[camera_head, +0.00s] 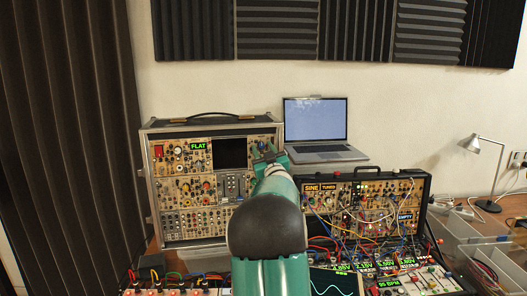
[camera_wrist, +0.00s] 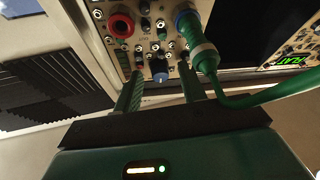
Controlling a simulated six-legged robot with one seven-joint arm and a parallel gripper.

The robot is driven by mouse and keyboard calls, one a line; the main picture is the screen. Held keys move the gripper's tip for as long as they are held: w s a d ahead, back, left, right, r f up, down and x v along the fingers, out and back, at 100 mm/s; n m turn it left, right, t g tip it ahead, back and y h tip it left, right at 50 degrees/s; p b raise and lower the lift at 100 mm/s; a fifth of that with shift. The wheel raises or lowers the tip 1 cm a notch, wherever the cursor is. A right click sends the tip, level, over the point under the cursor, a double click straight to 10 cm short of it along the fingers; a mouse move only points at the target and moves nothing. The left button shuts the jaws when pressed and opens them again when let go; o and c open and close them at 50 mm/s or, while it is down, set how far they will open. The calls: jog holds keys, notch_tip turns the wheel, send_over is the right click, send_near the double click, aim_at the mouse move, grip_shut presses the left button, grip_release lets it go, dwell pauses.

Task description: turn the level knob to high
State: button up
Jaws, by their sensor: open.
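No readable label shows which knob is the level knob. In the head view, my gripper (camera_head: 266,151) is at the right edge of the left synth case (camera_head: 146,190), and my arm hides the panel behind it.
In the wrist view, a thick green plug (camera_wrist: 204,58) with a green cable (camera_wrist: 262,98) stands close by the right finger. A red-ringed socket (camera_wrist: 121,25) is at the upper left. In the head view, a laptop (camera_head: 318,125) and a cable-filled second case (camera_head: 426,190) stand to the right.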

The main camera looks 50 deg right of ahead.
grip_shut()
